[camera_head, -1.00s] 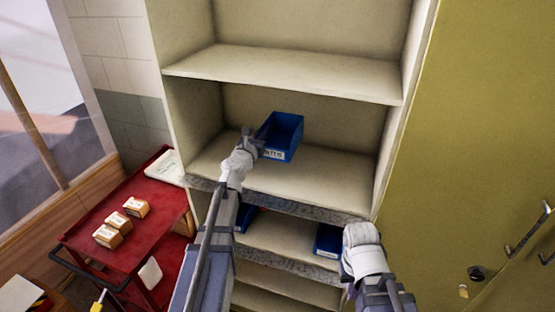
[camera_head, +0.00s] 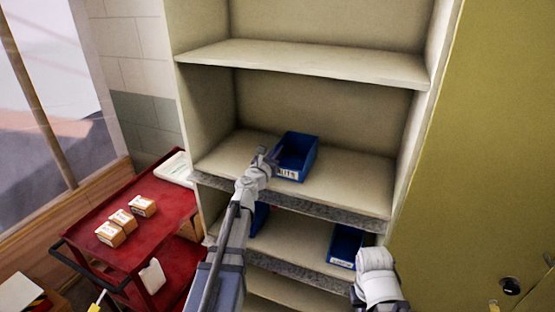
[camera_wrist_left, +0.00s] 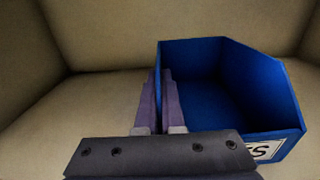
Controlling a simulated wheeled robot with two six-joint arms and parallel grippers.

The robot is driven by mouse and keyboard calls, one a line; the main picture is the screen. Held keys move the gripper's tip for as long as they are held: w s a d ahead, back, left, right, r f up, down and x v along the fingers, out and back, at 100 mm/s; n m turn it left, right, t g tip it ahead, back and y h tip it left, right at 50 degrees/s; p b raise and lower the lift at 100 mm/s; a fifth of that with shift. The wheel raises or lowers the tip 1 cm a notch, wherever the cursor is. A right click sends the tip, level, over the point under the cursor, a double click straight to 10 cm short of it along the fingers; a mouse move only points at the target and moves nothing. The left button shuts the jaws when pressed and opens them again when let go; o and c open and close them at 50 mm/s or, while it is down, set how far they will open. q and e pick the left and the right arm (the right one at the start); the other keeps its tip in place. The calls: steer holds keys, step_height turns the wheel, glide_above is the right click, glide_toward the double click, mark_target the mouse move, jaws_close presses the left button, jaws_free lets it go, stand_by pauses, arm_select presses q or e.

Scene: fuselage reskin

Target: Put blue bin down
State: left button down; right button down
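The blue bin (camera_head: 296,157) with a white label on its front is on the middle shelf (camera_head: 345,185) of the beige cabinet, and its base appears to rest on the shelf board. My left gripper (camera_head: 264,158) is at the bin's left side. In the left wrist view its two fingers (camera_wrist_left: 160,105) stand close together on either side of the left wall of the bin (camera_wrist_left: 225,85). The bin looks upright and empty inside. My right wrist shows low on the right in the head view, but its fingers are hidden.
More blue bins sit on the shelf below, one at the right (camera_head: 346,246) and one partly behind my left arm (camera_head: 260,217). A red cart (camera_head: 150,235) with small boxes (camera_head: 123,220) stands left. The middle shelf is free right of the bin.

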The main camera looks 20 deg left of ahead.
arm_select(q)
steer(key=shift+f, duration=0.2)
steer(key=shift+f, duration=0.2)
steer(key=c, duration=1)
jaws_free()
steer(key=shift+c, duration=0.2)
steer(key=shift+r, duration=0.1)
steer(key=shift+r, duration=0.15)
steer(key=s, duration=1.2)
steer(key=shift+a, duration=0.2)
